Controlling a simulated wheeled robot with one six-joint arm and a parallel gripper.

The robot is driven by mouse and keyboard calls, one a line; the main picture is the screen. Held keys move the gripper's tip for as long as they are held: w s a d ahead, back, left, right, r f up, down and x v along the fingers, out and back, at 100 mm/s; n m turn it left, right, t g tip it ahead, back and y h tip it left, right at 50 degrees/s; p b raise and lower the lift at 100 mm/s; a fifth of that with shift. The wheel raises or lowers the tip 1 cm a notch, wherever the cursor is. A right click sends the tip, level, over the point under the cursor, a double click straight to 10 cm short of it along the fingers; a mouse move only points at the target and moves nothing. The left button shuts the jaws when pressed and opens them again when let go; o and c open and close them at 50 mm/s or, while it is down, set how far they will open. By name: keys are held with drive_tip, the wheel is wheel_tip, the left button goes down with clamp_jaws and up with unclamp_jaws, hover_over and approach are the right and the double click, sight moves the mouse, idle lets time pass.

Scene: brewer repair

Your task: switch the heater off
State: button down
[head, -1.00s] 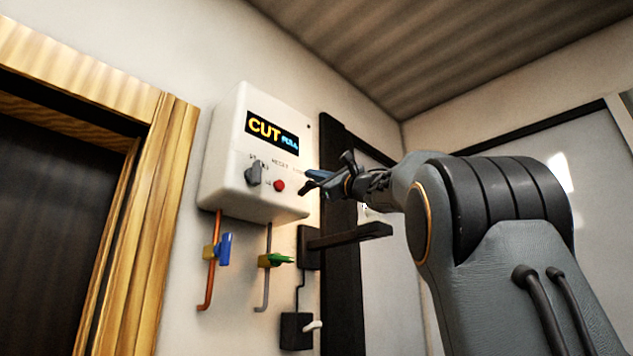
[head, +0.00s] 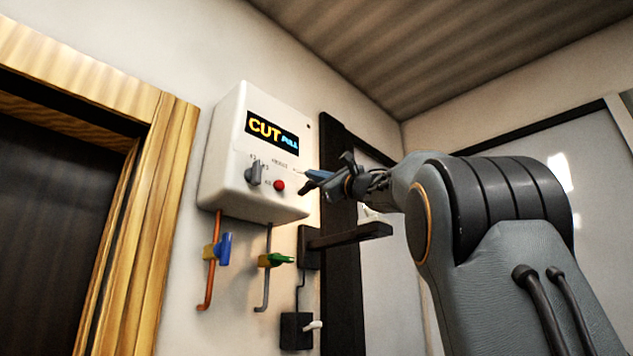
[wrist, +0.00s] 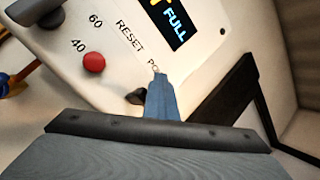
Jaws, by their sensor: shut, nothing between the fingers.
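The heater (head: 225,180) is a white box on the wall with a lit display (head: 272,132) reading "CUT" and "FULL". Its front has a grey dial (head: 253,174) and a red button (head: 279,185), which also shows in the wrist view (wrist: 94,62) beside "RESET". My gripper (head: 310,184) is shut and empty at the right part of the heater's front. In the wrist view its blue fingertips (wrist: 160,82) are at a label starting "PO", the rest hidden. A small dark part (wrist: 137,97) shows just left of the fingers, partly covered. Whether they touch it I cannot tell.
Below the heater are a copper pipe with a blue valve handle (head: 224,249) and a grey pipe with a green handle (head: 281,260). A dark bracket (head: 350,237) juts out under my gripper. A black socket box (head: 296,331) is lower down. A wooden door frame (head: 150,220) stands left.

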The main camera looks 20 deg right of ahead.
sight(315, 186)
drive_tip(key=shift+w+d+f+b, duration=0.1)
drive_tip(key=shift+w+f+b, duration=0.05)
drive_tip(key=shift+f+b, duration=0.95)
drive_tip(key=shift+w+f+b, duration=0.15)
drive_tip(key=shift+f+b, duration=0.85)
drive_tip(key=shift+b, duration=0.05)
drive_tip(key=shift+s+r, duration=0.25)
drive_tip(key=shift+s+d+r, duration=0.1)
drive_tip(key=s+d+r+b, duration=0.1)
drive_tip(key=s+d+b, duration=0.2)
drive_tip(key=s, duration=0.5)
drive_tip(key=shift+s+b, duration=0.3)
drive_tip(key=shift+b, duration=0.4)
